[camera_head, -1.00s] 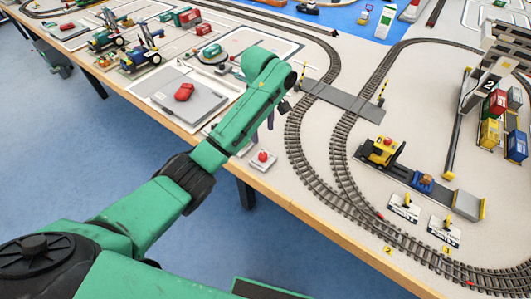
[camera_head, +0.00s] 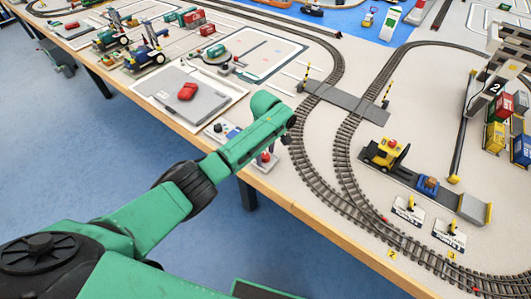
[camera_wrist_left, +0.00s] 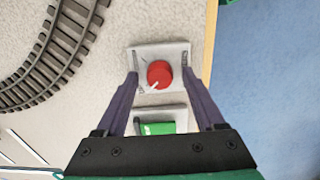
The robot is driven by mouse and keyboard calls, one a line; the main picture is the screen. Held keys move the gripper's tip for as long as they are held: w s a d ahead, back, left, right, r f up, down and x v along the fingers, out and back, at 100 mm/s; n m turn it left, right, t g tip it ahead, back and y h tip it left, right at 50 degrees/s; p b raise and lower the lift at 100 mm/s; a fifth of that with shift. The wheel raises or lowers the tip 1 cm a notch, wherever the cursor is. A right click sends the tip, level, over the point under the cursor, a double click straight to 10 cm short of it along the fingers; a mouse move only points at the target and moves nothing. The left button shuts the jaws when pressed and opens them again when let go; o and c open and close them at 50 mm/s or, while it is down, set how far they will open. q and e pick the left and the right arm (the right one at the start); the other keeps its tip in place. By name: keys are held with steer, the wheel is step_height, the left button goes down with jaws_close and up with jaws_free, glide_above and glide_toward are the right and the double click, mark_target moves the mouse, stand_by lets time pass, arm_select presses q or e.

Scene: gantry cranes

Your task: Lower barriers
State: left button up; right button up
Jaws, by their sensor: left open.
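The two barriers are yellow-and-black striped poles, one on the left (camera_head: 304,78) and one on the right (camera_head: 387,92) of the grey crossing plate (camera_head: 345,100). Both stand steeply up. A red knob (camera_head: 265,157) with a white pointer sits on a small pale base near the table's front edge, partly hidden by my arm. In the left wrist view the red knob (camera_wrist_left: 160,74) lies between the spread fingertips of my left gripper (camera_wrist_left: 160,78). The gripper is open, pointing down over the knob; contact cannot be told. My right gripper is out of view.
A small plate with a green part (camera_wrist_left: 157,128) is beside the knob's base. A grey panel with a red object (camera_head: 188,91) is to the left. Curved train track (camera_head: 350,180) and a yellow vehicle (camera_head: 383,152) are to the right.

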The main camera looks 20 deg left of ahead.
arm_select(q)
jaws_close()
